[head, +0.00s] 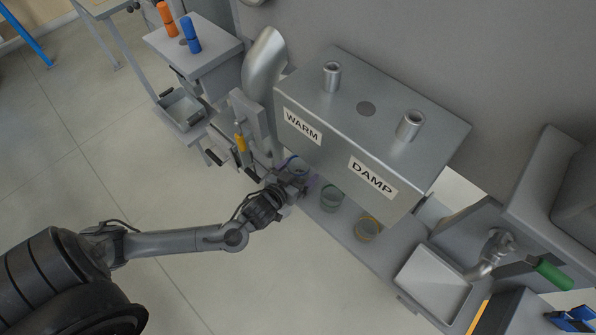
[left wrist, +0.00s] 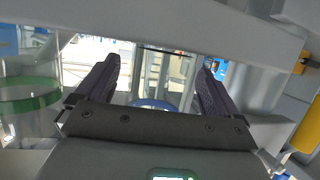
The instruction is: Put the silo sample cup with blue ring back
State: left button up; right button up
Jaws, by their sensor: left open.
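The clear sample cup with the blue ring (head: 291,163) stands at the left end of the row on the grey shelf, partly hidden by my left gripper (head: 306,183). In the left wrist view its blue ring (left wrist: 155,103) shows between my two open fingers (left wrist: 155,85). I cannot tell whether the fingers touch the cup. The cup with the green ring (head: 331,198) stands to its right and also shows at the left of the wrist view (left wrist: 30,100). The cup with the yellow ring (head: 367,229) stands farther right. My right gripper is not in view.
A grey box labelled WARM and DAMP (head: 368,105) hangs close above the shelf (head: 398,243). A yellow-handled part (head: 240,143) stands left of the gripper. A tray (head: 432,280) and green handle (head: 553,274) are at right. The floor in front is clear.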

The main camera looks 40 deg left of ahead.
pick_arm(q)
jog(key=shift+s+r, duration=0.1)
jog(key=shift+r, duration=0.1)
jog(key=shift+s+d+r, duration=0.1)
jog(key=shift+s+r, duration=0.05)
jog(key=shift+s, duration=0.2)
jog(key=s+d+r+m+g+h+p, duration=0.1)
jog(key=s+d+m+g, duration=0.1)
jog(key=s+g, duration=0.3)
jog(key=s+d+r+m+g+h+p, duration=0.1)
jog(key=s+d+g, duration=0.4)
jog(key=s, duration=0.8)
jog(key=shift+s+d+r+m+p, duration=0.3)
jog(key=shift+s+r+m+p, duration=0.1)
jog(key=shift+r+p, duration=0.35)
jog(key=shift+r, duration=0.1)
notch_tip(320, 180, up, 39)
jog(key=p, duration=3.9)
jog(key=shift+r, duration=0.15)
